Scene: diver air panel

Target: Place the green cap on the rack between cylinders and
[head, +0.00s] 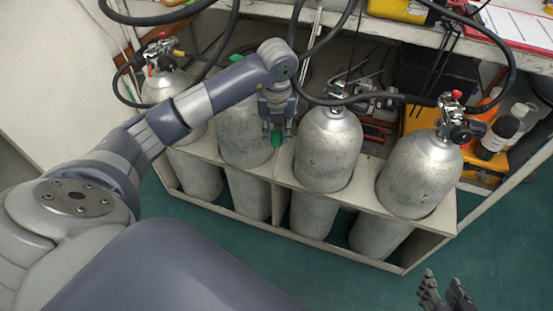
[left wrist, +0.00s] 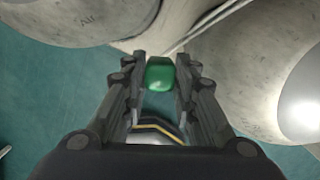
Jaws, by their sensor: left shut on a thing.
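The green cap (head: 276,138) is held between the fingers of my left gripper (head: 277,126), just above the rack. In the left wrist view the green cap (left wrist: 160,74) sits between the fingertips of my left gripper (left wrist: 160,82). The rack (head: 285,180) is a pale frame holding several grey cylinders. The cap is between the second cylinder (head: 243,145) and the third cylinder (head: 325,160) from the left. I cannot tell whether the cap touches the rack. My right gripper (head: 446,292) shows at the lower right, apart from the rack; its fingertips look spread and empty.
The leftmost cylinder (head: 170,84) and the rightmost cylinder (head: 420,178) carry valves and black hoses. A bench (head: 400,28) with a clipboard (head: 505,20) stands behind. The green floor (head: 490,240) in front is clear.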

